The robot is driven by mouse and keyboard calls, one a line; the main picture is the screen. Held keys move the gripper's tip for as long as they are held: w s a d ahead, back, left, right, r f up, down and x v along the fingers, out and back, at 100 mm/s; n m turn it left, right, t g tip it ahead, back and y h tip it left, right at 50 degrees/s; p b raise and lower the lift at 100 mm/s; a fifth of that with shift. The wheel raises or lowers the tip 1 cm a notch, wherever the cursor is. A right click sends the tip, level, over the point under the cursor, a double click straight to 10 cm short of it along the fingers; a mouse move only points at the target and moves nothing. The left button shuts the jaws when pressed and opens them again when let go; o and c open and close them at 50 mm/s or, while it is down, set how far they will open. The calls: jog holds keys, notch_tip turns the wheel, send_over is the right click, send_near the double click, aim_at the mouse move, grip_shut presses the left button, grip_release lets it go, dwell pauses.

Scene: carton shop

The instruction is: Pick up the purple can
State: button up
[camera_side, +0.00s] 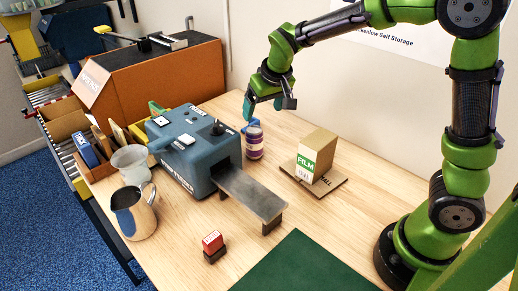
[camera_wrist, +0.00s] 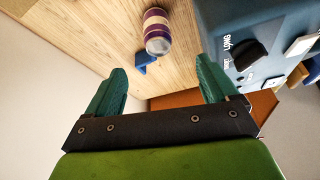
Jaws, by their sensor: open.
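The purple can (camera_side: 254,146) stands upright on the wooden table, just right of the blue-grey machine, with a pale band around it. It also shows in the wrist view (camera_wrist: 157,30), ahead of the fingers, with its silver end towards me. My gripper (camera_side: 272,103) is above the table, a little above the can and to its right. In the wrist view its two green fingers (camera_wrist: 160,88) are spread apart with nothing between them. The can lies beyond the fingertips and is not touched.
The blue-grey machine (camera_side: 187,146) with a metal ramp (camera_side: 250,190) stands close beside the can. A small blue object (camera_side: 250,124) lies behind the can. A brown carton (camera_side: 318,153) stands to the right on a cardboard sheet. A metal jug (camera_side: 133,215) and red stamp (camera_side: 212,243) stand in front.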

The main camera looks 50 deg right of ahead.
aim_at(256, 133)
jog(key=x, duration=1.1)
jog(key=shift+s+f, duration=0.1)
jog(key=shift+f, duration=0.05)
jog(key=x, duration=0.5)
jog(key=shift+d, duration=0.25)
jog(key=c, duration=1)
jog(key=shift+c, duration=0.2)
